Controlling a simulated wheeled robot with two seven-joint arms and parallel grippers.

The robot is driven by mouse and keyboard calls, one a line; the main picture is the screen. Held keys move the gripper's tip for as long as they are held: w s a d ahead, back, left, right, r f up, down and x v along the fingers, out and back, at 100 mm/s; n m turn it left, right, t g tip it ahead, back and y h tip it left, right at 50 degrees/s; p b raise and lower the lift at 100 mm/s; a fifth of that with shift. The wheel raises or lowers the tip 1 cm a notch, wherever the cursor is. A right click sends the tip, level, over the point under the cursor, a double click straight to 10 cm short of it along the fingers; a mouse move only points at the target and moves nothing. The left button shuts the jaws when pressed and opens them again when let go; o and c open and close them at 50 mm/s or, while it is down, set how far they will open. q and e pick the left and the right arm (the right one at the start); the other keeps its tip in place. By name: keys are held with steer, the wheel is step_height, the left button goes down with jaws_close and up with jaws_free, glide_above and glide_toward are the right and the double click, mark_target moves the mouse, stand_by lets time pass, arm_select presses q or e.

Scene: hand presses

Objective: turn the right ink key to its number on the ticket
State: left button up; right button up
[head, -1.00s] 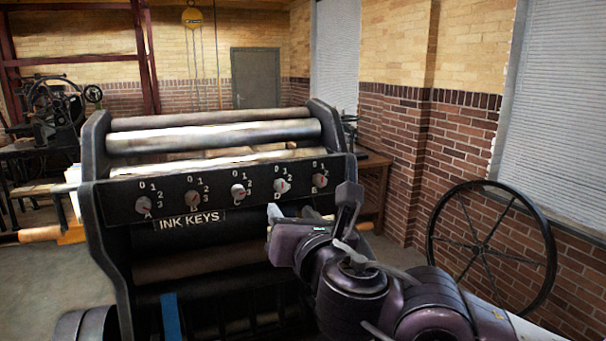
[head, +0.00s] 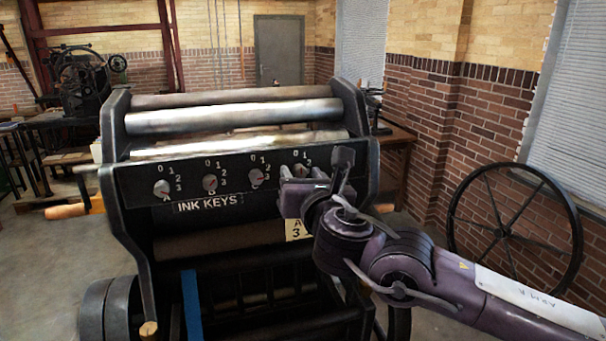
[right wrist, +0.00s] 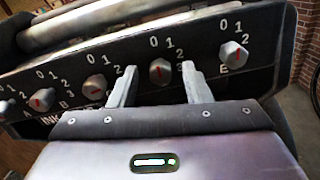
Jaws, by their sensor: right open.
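The ink key panel (head: 130,183) runs across the press front. Keys A (head: 161,188), B (head: 210,183) and C (head: 257,176) show plainly in the head view; the fourth key (head: 300,170) is partly covered by my right gripper (head: 297,188) and the last one is hidden. In the right wrist view the open gripper (right wrist: 158,84) has its fingers left and right of the fourth key (right wrist: 160,71), with gaps; contact cannot be told. That key has a red pointer mark. Key E (right wrist: 233,54) stands right of the fingers. A pale ticket (head: 297,229), partly hidden, shows "A" above "3".
Metal rollers (head: 235,115) lie above the panel. A black spoked wheel (head: 510,225) stands by the brick wall at right. A wooden table (head: 397,135) is behind the press at right. Open floor (head: 50,260) lies left of the press.

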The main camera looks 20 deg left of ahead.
steer(key=c, duration=0.5)
jaws_close()
steer(key=shift+f, duration=0.1)
steer(key=shift+m+b, duration=0.5)
steer(key=shift+b, duration=0.15)
steer(key=m+b, duration=0.2)
steer(key=m, duration=0.1)
steer(key=shift+f+b, duration=0.1)
steer(key=shift+b, duration=0.25)
steer(key=m+b, duration=0.1)
steer(key=m, duration=0.1)
steer(key=shift+m, duration=0.4)
steer(key=shift+m+b, duration=0.65)
steer(key=shift+m, duration=0.25)
steer(key=m, duration=0.3)
steer(key=shift+d+m+b, duration=0.1)
steer(key=shift+m+b, duration=0.2)
steer(key=shift+b, duration=0.1)
steer(key=m, duration=0.3)
steer(key=shift+m+g, duration=0.3)
steer(key=m, duration=0.3)
arm_select(q)
step_height(320, 180, down, 8)
steer(key=s, duration=0.2)
steer(key=shift+s+r+g, duration=0.25)
steer(key=shift+s+g, duration=0.05)
arm_select(e)
steer(key=m, duration=0.4)
steer(key=shift+m, duration=0.4)
